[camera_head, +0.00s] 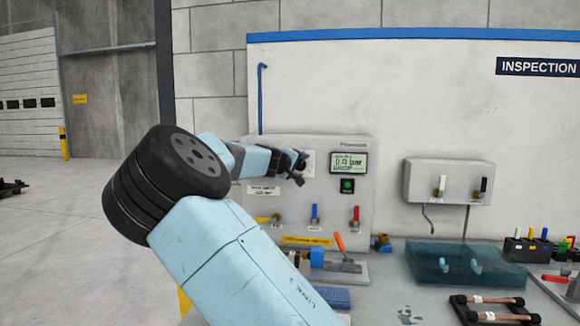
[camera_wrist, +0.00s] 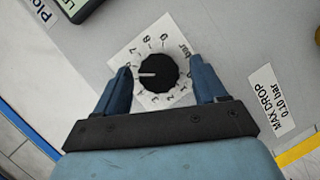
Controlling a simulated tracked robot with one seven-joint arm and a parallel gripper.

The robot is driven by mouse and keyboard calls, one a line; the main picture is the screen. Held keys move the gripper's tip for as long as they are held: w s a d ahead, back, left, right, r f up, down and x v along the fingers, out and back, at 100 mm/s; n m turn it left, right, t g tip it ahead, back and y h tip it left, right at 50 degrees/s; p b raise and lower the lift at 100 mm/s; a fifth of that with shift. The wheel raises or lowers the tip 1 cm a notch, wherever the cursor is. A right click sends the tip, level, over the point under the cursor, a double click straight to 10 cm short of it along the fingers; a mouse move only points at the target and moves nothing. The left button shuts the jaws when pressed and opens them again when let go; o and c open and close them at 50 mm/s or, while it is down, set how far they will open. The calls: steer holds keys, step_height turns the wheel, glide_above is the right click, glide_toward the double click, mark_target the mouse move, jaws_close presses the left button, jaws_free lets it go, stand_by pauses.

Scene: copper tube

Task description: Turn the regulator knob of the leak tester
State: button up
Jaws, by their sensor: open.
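The regulator knob (camera_wrist: 157,73) is black and round with a white pointer line, on a white dial plate (camera_wrist: 172,98) with numbers and "bar". In the wrist view my gripper (camera_wrist: 165,80) is open, with one blue finger on each side of the knob. I cannot tell whether the fingers touch it. In the head view my gripper (camera_head: 300,168) is at the upper left of the leak tester (camera_head: 265,226), a grey panel. The knob is hidden there behind my arm. The tester's display (camera_head: 348,163) reads about 0.0 bar, and a green button (camera_head: 347,186) sits below it.
Yellow, blue and red valves (camera_head: 315,214) line the tester's lower part. An orange-handled lever (camera_head: 340,243) stands at its front. On the right are a blue water tank (camera_head: 465,262), a wall box (camera_head: 448,182) and a rack with copper tubes (camera_head: 495,302).

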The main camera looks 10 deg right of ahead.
steer(key=v, duration=1.3)
steer(key=shift+a, duration=0.25)
